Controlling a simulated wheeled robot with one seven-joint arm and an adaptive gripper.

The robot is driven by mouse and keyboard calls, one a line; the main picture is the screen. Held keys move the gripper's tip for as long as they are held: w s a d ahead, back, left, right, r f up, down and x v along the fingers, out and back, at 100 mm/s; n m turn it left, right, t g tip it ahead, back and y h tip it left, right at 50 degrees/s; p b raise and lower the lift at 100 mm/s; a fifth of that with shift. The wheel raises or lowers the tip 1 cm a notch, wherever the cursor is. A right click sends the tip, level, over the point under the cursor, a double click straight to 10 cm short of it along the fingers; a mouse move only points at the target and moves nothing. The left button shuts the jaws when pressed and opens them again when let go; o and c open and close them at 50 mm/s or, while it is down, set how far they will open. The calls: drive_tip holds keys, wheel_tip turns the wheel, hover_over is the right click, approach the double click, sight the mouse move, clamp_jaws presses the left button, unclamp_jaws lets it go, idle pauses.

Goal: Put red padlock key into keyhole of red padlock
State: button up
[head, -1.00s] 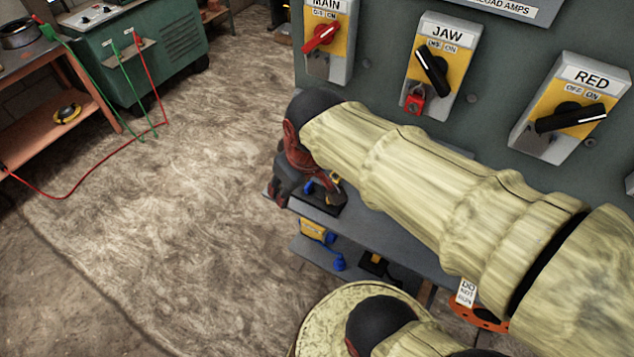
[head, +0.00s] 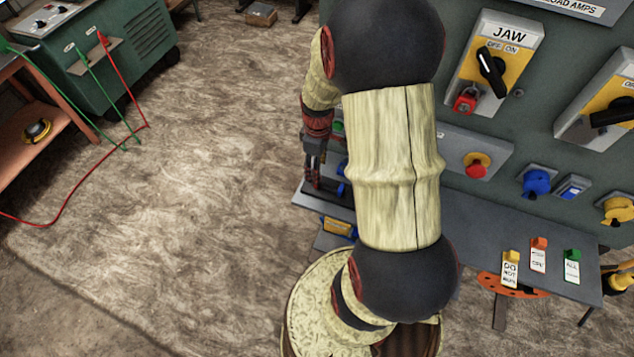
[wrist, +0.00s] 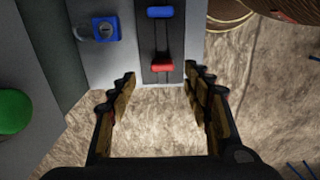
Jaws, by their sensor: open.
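The red padlock (head: 466,100) hangs below the black handle of the JAW switch on the green panel. My gripper (head: 314,172) is left of the panel, over the left end of the grey shelf, partly hidden by my arm. In the wrist view my gripper (wrist: 160,95) is open and empty, its fingers wide apart. A red-headed piece, which looks like the red padlock key (wrist: 162,65), lies on a dark strip just beyond the fingertips, roughly centred between them. A similar blue-headed piece (wrist: 160,12) lies farther up the strip. The keyhole is not visible.
A blue padlock (wrist: 106,28) is left of the strip, and a green button (wrist: 12,112) is at the left edge. The grey shelf (head: 470,235) runs below the panel, with tags (head: 510,270) at its right. Open floor (head: 200,170) lies left.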

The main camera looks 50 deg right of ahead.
wheel_tip(320, 180, down, 5)
drive_tip(key=shift+a+r+b, duration=0.1)
drive_tip(key=shift+a+b, duration=0.05)
drive_tip(key=shift+b, duration=0.9)
drive_tip(key=shift+s, duration=0.1)
drive_tip(key=shift+c, duration=0.5)
drive_tip(key=shift+r, duration=0.1)
drive_tip(key=c, duration=0.7)
drive_tip(key=shift+c, duration=0.9)
